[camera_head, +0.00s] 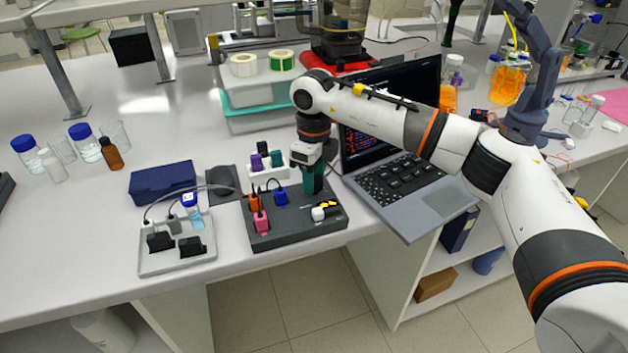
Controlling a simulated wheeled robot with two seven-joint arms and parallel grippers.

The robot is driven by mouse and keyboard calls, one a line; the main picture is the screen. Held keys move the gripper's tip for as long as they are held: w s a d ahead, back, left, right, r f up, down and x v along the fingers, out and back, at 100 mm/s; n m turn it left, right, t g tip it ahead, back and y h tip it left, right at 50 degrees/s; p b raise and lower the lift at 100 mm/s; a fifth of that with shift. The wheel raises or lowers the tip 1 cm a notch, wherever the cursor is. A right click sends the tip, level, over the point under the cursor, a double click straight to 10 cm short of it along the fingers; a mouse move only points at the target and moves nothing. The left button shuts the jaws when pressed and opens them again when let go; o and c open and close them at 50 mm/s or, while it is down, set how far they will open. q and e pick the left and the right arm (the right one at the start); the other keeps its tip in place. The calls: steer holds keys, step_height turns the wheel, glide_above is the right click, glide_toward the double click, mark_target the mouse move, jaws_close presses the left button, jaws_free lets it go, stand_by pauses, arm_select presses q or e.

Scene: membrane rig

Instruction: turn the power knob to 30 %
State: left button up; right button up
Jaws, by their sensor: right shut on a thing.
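The dark grey control box (290,233) sits near the front edge of the bench. A small knob with white, black and yellow parts (324,211) is on its right side; I take it to be the power knob, and its setting is too small to read. My right gripper (312,177) points down just behind the knob, apart from it. It is shut on a green plug (313,183) at the box's back right; I cannot tell whether the plug is fully seated. Orange (254,201), blue (281,196) and pink (262,222) plugs stand in the box. My left gripper is out of view.
A white rack (268,175) with coloured plugs stands behind the box. An open laptop (415,195) is close on the right, under my right arm. A grey tray (178,258) with a small vial and black blocks, and a blue case (162,182), lie left.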

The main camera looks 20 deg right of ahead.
steer(key=shift+w+r+n+b, duration=0.1)
steer(key=shift+n+b, duration=0.2)
steer(key=shift+n, duration=0.5)
steer(key=o, duration=1)
step_height(320, 180, up, 12)
steer(key=shift+b, duration=0.75)
